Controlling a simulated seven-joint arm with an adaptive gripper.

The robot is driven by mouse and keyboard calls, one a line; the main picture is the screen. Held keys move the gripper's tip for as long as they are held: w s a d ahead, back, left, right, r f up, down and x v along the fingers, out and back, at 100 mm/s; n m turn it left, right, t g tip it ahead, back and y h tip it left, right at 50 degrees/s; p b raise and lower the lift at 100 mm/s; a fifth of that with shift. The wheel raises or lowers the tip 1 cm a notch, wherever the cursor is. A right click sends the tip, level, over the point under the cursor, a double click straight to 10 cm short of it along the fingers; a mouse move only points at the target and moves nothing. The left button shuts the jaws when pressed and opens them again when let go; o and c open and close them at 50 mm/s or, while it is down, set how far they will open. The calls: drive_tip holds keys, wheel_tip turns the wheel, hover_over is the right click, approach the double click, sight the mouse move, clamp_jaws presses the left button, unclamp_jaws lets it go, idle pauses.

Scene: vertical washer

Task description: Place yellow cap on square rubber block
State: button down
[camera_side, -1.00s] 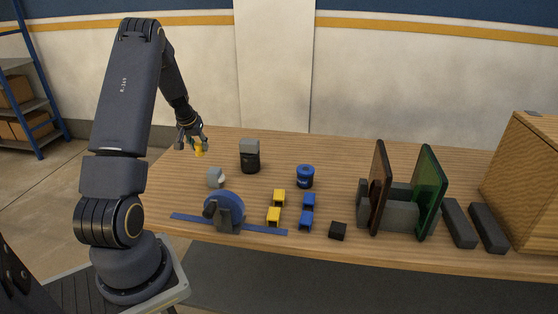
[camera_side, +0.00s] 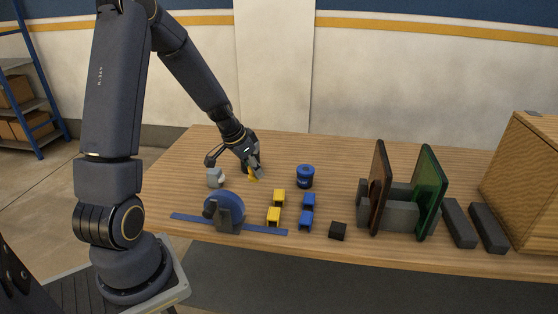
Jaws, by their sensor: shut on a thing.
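My gripper (camera_side: 254,172) is above the left-middle part of the table, shut on a small yellow piece, seemingly the yellow cap (camera_side: 253,176). The cap is partly hidden by the fingers and looks tilted. A small black square block (camera_side: 338,230), seemingly the rubber block, lies near the table's front edge, to the right of and nearer the camera than my gripper. Nothing is on its top.
Two yellow blocks (camera_side: 278,197) and two blue blocks (camera_side: 307,218) lie between my gripper and the black block. A blue cylinder (camera_side: 305,176) stands behind them. A blue wheel on a stand (camera_side: 225,212) is front left. Upright brown (camera_side: 379,188) and green panels (camera_side: 429,192) stand right.

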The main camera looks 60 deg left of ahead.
drive_tip(key=d+r+m+h, duration=0.3)
drive_tip(key=d+m, duration=0.4)
drive_tip(key=d, duration=1.4)
approach(344, 227)
drive_tip(key=shift+w+d+f+g, duration=0.25)
drive_tip(key=shift+w+d+g, duration=0.15)
drive_tip(key=shift+w+d, duration=0.45)
drive_tip(key=shift+w+a+f, duration=0.1)
drive_tip(key=shift+w+f, duration=0.1)
drive_tip(key=shift+f, duration=0.05)
drive_tip(key=shift+w+f, duration=0.2)
drive_tip(key=shift+f, duration=1.5)
drive_tip(key=c, duration=0.8)
unclamp_jaws()
drive_tip(key=shift+f, duration=0.15)
drive_tip(key=shift+o, duration=0.2)
